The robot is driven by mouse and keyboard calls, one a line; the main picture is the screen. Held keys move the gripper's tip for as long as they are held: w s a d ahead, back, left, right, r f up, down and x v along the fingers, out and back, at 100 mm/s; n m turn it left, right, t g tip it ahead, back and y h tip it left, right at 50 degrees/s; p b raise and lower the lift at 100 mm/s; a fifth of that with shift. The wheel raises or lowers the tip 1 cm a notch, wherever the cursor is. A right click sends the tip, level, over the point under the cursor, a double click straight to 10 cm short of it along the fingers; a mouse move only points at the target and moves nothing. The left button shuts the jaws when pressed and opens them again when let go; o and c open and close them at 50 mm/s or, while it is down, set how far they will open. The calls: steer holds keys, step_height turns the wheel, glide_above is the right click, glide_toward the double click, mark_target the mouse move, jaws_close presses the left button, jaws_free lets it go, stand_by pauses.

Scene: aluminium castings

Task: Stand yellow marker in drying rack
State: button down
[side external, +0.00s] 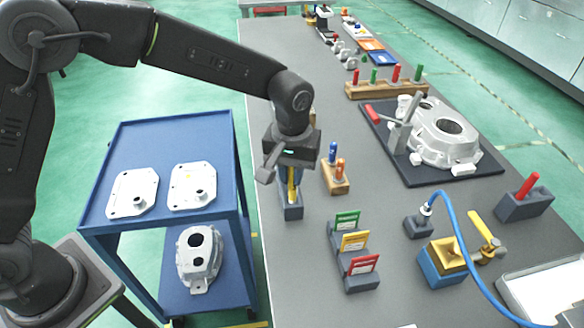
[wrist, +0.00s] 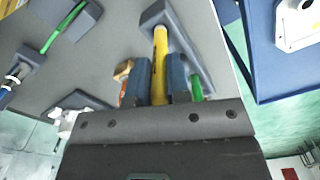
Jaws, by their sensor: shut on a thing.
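My gripper (side external: 293,172) points down over the left part of the grey bench, its blue fingers shut on the yellow marker (side external: 291,190). In the wrist view the marker (wrist: 160,62) stands out between the two fingertips (wrist: 161,82). Its far end meets a grey block (side external: 291,211), which also shows in the wrist view (wrist: 182,38). I cannot tell how deep the end sits. A green pen-like thing (wrist: 196,88) is beside one finger. A small wooden block (side external: 335,182) holds blue and orange markers. Which holder is the drying rack is not clear.
A long wooden rack (side external: 386,90) with red and green pegs stands farther back. A casting (side external: 440,135) lies on a dark plate to the right. Coloured cards (side external: 355,242) stand in front. A blue cart (side external: 150,133) is left of the bench edge.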

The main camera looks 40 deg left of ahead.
steer(key=shift+f, duration=0.7)
steer(key=c, duration=1)
jaws_free()
step_height(320, 180, up, 13)
steer(key=shift+r, duration=0.4)
